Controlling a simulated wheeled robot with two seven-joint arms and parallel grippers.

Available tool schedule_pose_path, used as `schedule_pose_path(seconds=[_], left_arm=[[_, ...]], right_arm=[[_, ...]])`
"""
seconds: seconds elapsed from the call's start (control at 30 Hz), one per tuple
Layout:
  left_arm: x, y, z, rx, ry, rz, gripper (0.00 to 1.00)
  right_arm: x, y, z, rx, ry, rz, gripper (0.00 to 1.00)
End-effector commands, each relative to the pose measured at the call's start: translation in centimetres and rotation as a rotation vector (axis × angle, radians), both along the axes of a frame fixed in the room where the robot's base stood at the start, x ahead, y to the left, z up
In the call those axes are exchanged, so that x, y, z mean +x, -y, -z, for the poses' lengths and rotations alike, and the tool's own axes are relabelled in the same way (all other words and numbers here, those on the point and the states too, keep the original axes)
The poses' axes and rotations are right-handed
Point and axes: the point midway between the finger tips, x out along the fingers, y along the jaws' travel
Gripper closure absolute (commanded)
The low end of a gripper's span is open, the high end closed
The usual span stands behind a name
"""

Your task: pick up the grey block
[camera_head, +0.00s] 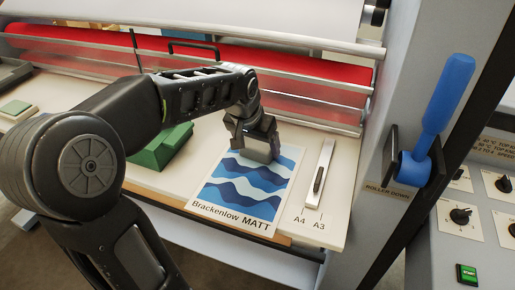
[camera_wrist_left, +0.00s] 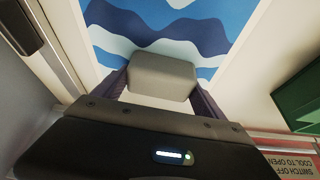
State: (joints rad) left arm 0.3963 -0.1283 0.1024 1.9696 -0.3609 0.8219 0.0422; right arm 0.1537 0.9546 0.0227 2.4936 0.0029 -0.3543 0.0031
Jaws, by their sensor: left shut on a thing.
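The grey block (camera_wrist_left: 162,76) is a small rounded block between the two fingers of my left gripper (camera_wrist_left: 164,88) in the left wrist view. The fingers touch it on both sides. In the head view my left gripper (camera_head: 262,150) points down over the blue-and-white wave print marked "Brackenlow MATT" (camera_head: 240,190). The grey block (camera_head: 258,150) shows only partly there, at the gripper's tip. I cannot tell whether it touches the print or hangs just above it. My right gripper is in neither view.
A green block-like object (camera_head: 160,148) stands left of the print. A metal guide (camera_head: 320,175) with A4 and A3 marks lies to the right. Red rollers (camera_head: 300,65) run behind. A blue lever (camera_head: 440,105) and a control panel (camera_head: 475,220) stand at the right.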

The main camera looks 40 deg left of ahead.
Motion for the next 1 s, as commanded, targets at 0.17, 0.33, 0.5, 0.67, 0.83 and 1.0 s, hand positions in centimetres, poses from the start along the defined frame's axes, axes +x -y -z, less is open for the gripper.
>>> schedule_pose_path(seconds=[0.17,0.33,0.5,0.67,0.83,1.0], left_arm=[[0.1,0.0,-0.3,0.001,0.004,0.000,0.91],[0.1,-0.1,-1.9,0.002,0.007,0.000,0.91],[0.2,0.0,-4.9,0.003,0.008,0.001,0.91],[0.1,0.0,-7.8,0.002,0.007,0.002,0.91],[0.1,0.0,-9.8,0.001,0.005,0.001,0.91],[0.0,0.0,-10.2,0.001,0.003,0.000,0.91]], right_arm=[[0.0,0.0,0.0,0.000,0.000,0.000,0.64],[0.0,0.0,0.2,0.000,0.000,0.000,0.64],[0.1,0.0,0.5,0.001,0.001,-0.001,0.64],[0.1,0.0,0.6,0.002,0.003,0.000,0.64],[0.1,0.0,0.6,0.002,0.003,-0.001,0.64],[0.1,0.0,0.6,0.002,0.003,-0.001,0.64]])
